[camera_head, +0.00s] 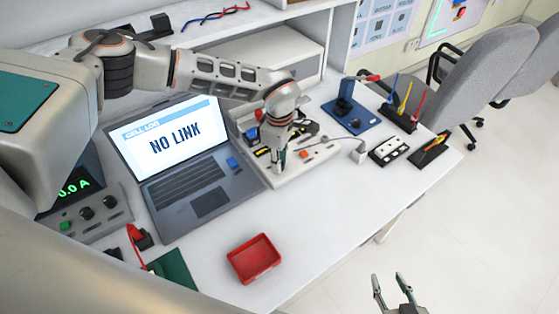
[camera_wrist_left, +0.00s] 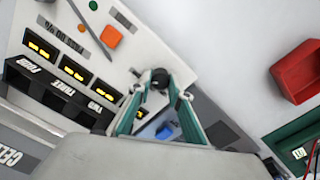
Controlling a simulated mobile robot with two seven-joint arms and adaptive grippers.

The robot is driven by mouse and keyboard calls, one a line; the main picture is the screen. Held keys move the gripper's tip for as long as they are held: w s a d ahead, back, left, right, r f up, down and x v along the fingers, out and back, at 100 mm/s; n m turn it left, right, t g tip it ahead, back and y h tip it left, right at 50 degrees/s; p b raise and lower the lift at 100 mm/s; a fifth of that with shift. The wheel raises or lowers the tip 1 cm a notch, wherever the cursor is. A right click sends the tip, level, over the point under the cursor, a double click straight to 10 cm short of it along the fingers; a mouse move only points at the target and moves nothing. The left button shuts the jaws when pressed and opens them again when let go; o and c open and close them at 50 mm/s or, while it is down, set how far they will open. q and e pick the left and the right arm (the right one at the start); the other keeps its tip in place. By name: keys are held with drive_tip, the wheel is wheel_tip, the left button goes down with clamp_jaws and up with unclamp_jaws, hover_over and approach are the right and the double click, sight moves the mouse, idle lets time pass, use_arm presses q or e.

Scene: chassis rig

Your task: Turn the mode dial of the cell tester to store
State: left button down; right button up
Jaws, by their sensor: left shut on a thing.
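The cell tester is a pale sloped panel (camera_head: 322,160) on the bench right of the laptop. In the left wrist view its face (camera_wrist_left: 60,14) carries an orange button (camera_wrist_left: 111,36), yellow-lit windows (camera_wrist_left: 75,68) and printed labels. The mode dial (camera_wrist_left: 160,77) is a small black knob near the panel's edge. My left gripper (camera_head: 279,166) points down at the tester; in the wrist view its fingers (camera_wrist_left: 160,92) are shut on the dial. The dial's position marks are not readable. My right gripper (camera_head: 393,292) is open and empty, low over the floor off the bench.
A laptop (camera_head: 183,185) reading "NO LINK" stands to the left. A red tray (camera_head: 253,258) lies in front on the bench. A blue stand (camera_head: 350,115), a black-and-white block (camera_head: 389,151) and tool holders (camera_head: 405,117) stand to the right. Bench between tray and tester is clear.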

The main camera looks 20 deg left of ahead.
use_arm(q)
drive_tip(key=shift+r, duration=0.1)
drive_tip(key=c, duration=1.8)
unclamp_jaws()
drive_tip(key=shift+c, duration=0.2)
wheel_tip(320, 180, up, 12)
drive_tip(key=shift+s, duration=0.15)
